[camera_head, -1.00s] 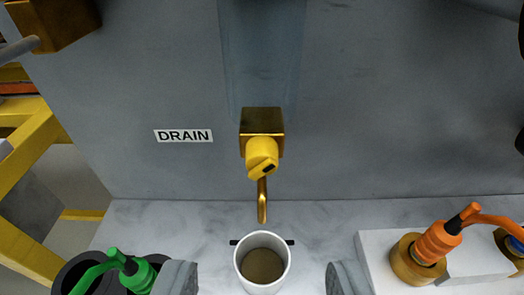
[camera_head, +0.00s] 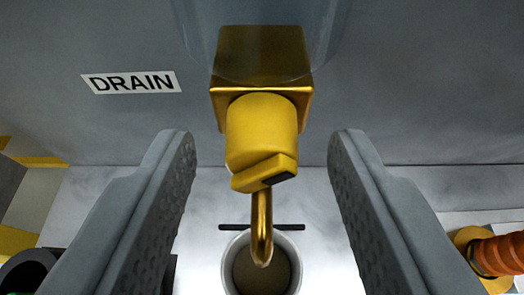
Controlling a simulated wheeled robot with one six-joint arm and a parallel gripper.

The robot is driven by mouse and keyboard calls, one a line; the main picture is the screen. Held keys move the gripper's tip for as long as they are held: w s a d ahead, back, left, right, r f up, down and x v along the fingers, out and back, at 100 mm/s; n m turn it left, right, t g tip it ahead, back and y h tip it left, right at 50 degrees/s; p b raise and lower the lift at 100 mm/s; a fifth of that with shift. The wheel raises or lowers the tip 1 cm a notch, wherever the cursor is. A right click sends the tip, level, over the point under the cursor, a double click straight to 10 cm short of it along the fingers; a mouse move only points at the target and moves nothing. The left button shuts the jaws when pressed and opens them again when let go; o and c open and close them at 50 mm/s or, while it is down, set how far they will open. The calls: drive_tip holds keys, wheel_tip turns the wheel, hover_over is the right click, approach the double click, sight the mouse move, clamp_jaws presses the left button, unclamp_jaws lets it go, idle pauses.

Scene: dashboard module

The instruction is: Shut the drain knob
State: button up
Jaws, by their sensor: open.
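The yellow drain knob (camera_head: 261,130) sits on a brass block (camera_head: 262,65) on the grey wall, right of the DRAIN label (camera_head: 131,82). A raised tab with a dark mark at its right end is on the knob's lower front, tilted a little up to the right. My gripper (camera_head: 258,150) is open, one finger on each side of the knob, with a gap on both sides. A bent brass spout (camera_head: 262,225) hangs below the knob. Its tip is over a white cup (camera_head: 232,275) with brown contents. I cannot tell whether liquid is flowing.
The pale counter (camera_head: 205,215) is below the wall. An orange plug (camera_head: 500,254) in a brass socket is at the lower right. A dark round container (camera_head: 30,270) is at the lower left. A yellow frame (camera_head: 14,226) shows at the left edge.

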drive_tip(key=shift+c, duration=0.3)
drive_tip(key=c, duration=0.9)
drive_tip(key=shift+c, duration=0.2)
drive_tip(key=n+h, duration=0.2)
drive_tip(key=n, duration=0.1)
drive_tip(key=shift+a+h, duration=0.25)
drive_tip(key=shift+h, duration=0.05)
drive_tip(key=shift+f+n+h, duration=0.15)
drive_tip(key=shift+n+h, duration=0.65)
drive_tip(key=shift+n, duration=0.7)
drive_tip(key=o, duration=1)
drive_tip(key=shift+a, duration=0.1)
